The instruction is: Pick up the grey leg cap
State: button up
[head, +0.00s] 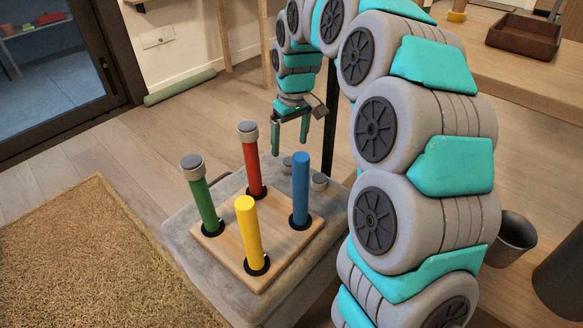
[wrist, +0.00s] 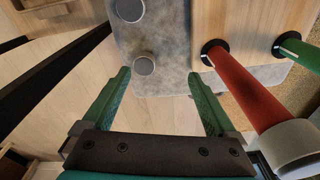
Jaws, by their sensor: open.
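Two loose grey caps lie on the grey padded top (head: 180,240) to the right of the pegboard: one (head: 287,164) just below my gripper, the other (head: 319,182) beside the blue peg. In the wrist view one loose cap (wrist: 144,62) shows just beyond the fingertips, left of centre between them; the other (wrist: 130,9) is at the top edge. Two more grey caps sit on the red peg (head: 247,133) and the green peg (head: 192,166). My gripper (head: 290,146) is open and empty, pointing down above the padded top's far edge; it also shows in the wrist view (wrist: 160,77).
The wooden board (head: 222,246) holds upright red, green, blue (head: 300,185) and yellow (head: 247,230) pegs. The capped red peg (wrist: 250,95) rises close to the right finger in the wrist view. A shag rug (head: 80,260) lies at left; a dark bin (head: 510,240) stands right.

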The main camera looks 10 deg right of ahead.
aim_at(290, 161)
jog(key=w+f, duration=0.1)
jog(key=w, duration=0.1)
jog(key=w+d+f, duration=0.1)
jog(key=w, duration=0.1)
jog(key=shift+f+b, duration=0.4)
jog(key=shift+w+f+b, duration=0.2)
jog(key=shift+f+b, duration=0.05)
jog(key=shift+f, duration=1.65)
jog(key=shift+w+f+b, duration=0.2)
jog(key=shift+f+b, duration=0.05)
jog(key=shift+f, duration=1.65)
jog(key=shift+c, duration=0.3)
jog(key=c, duration=1.3)
